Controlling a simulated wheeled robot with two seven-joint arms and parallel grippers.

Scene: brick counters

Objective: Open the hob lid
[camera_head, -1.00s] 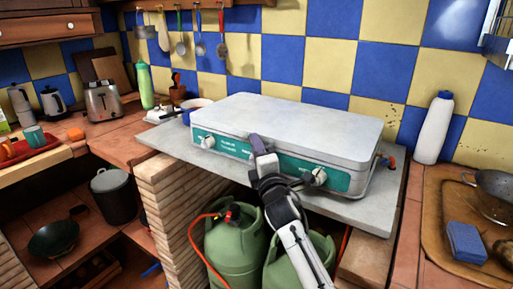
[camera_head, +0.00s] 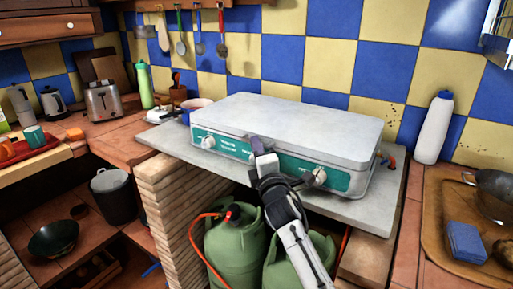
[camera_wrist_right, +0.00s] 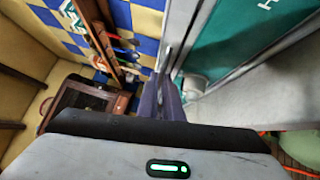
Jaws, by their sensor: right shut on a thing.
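The hob (camera_head: 225,147) stands on a grey slab, with a teal front panel and knobs. Its pale grey lid (camera_head: 300,115) lies flat and closed on top. My right gripper (camera_head: 262,148) is at the middle of the hob's front, shut on the front edge of the lid. In the right wrist view its dark fingers (camera_wrist_right: 168,98) sit close together at the pale rim beside the teal panel (camera_wrist_right: 235,40); the exact contact is hard to see. My left gripper is not in view.
A white bottle (camera_head: 433,128) stands right of the hob. A wooden tray (camera_head: 435,225) holds a pan and a blue sponge. A bowl (camera_head: 197,108) is behind the hob's left end. Green gas bottles (camera_head: 235,245) stand below. The space above the lid is clear.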

